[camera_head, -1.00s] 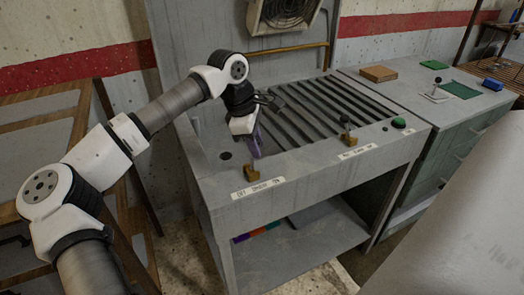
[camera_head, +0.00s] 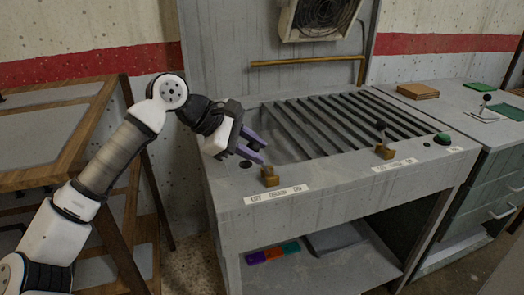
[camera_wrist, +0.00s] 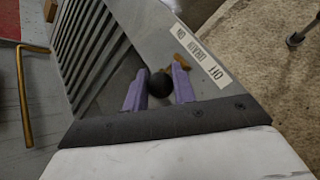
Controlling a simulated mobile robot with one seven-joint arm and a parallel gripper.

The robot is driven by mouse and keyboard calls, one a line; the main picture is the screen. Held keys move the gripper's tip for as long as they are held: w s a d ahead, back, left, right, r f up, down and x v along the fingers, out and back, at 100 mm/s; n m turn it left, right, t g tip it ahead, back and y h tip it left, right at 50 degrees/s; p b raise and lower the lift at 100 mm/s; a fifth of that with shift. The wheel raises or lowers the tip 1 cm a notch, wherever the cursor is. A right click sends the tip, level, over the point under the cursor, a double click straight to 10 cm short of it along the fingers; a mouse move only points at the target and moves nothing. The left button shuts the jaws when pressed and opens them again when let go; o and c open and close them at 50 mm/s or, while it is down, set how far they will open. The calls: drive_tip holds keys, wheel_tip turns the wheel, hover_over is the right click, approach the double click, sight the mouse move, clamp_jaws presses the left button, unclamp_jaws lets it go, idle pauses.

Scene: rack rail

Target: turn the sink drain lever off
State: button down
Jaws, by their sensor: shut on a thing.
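The sink drain lever has a brass base (camera_head: 270,176) on the sink's front ledge, behind a white label (camera_head: 276,194) reading OFF, DRAIN, ON. In the wrist view, its brass part (camera_wrist: 182,61) shows just beyond my fingertips, beside the label (camera_wrist: 203,56). My gripper (camera_head: 251,149) has purple fingers and sits above and slightly left of the brass base. In the wrist view, the fingers are shut on a round black knob (camera_wrist: 160,85), the lever's handle. The shaft between knob and base is hidden.
A second lever (camera_head: 384,151) with a black knob and a green button (camera_head: 443,138) stand further right on the ledge. The slatted grate (camera_head: 340,122) lies behind. A wooden table (camera_head: 75,125) stands left. Coloured blocks (camera_head: 273,253) lie on the shelf below.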

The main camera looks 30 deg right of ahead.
idle(0.5)
drive_tip(key=c, duration=1.2)
unclamp_jaws()
drive_tip(key=shift+a, duration=0.1)
drive_tip(key=v, duration=1.3)
drive_tip(key=shift+w+a+r+b, duration=0.15)
drive_tip(key=shift+a+b, duration=0.15)
drive_tip(key=shift+a, duration=0.05)
